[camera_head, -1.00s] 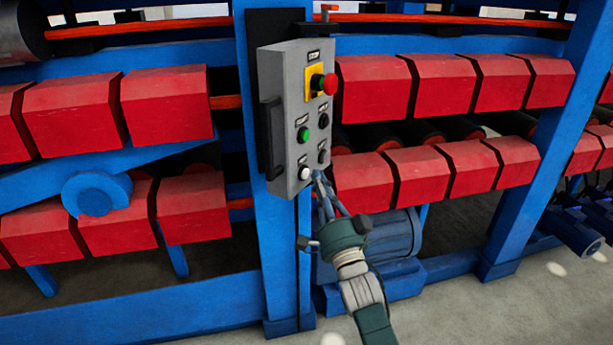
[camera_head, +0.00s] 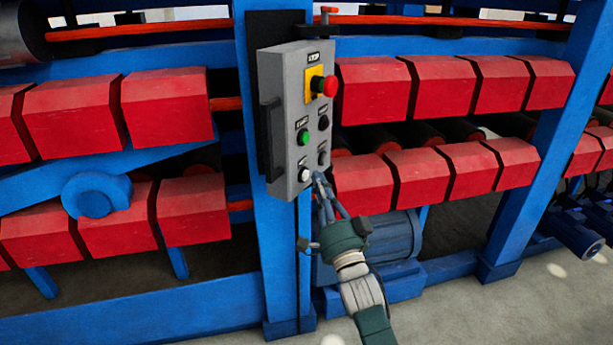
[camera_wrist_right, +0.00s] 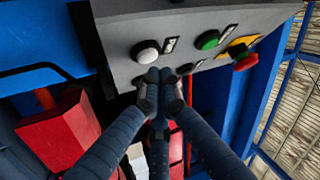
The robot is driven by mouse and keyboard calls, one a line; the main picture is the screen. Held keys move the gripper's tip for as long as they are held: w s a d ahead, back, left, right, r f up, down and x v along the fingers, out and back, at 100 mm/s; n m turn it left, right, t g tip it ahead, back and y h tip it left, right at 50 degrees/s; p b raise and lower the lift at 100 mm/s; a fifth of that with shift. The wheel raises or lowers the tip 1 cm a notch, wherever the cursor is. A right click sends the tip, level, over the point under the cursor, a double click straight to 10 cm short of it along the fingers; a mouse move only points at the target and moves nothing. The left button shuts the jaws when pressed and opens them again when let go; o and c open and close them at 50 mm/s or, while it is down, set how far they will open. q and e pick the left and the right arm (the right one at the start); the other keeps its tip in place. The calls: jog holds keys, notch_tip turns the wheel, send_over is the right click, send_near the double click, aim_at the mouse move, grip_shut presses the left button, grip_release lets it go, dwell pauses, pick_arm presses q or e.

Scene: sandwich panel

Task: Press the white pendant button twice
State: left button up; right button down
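The white pendant button (camera_head: 304,174) is at the bottom left of the grey pendant box (camera_head: 288,115). In the right wrist view the white button (camera_wrist_right: 146,52) shows just beyond the fingertips. My right gripper (camera_head: 319,178) has its fingertips close to the lower edge of the box, right of the white button in the head view. In the wrist view my right fingertips (camera_wrist_right: 160,78) are together and hold nothing. They look just short of the white button, and I see no clear contact. My left gripper is not in view.
The box also carries a green button (camera_head: 303,136), black buttons (camera_head: 323,122) and a red stop knob (camera_head: 326,85) on a yellow plate. A blue post (camera_head: 275,250) stands behind it. Red blocks (camera_head: 361,184) line the machine on both sides.

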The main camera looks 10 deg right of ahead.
jog(key=shift+w+a, duration=0.15)
jog(key=shift+w+a, duration=0.15)
jog(key=shift+a, duration=0.05)
dwell(0.3)
jog(key=shift+w+a, duration=0.25)
dwell(0.8)
jog(key=shift+s+d, duration=0.1)
jog(key=shift+s+d+p, duration=0.3)
jog(key=shift+s+d, duration=0.15)
dwell(0.4)
jog(key=s+d+p, duration=0.1)
jog(key=d, duration=0.1)
jog(key=s+d+p, duration=0.1)
jog(key=s, duration=0.1)
jog(key=shift+s+d, duration=0.2)
jog(key=shift+d, duration=0.15)
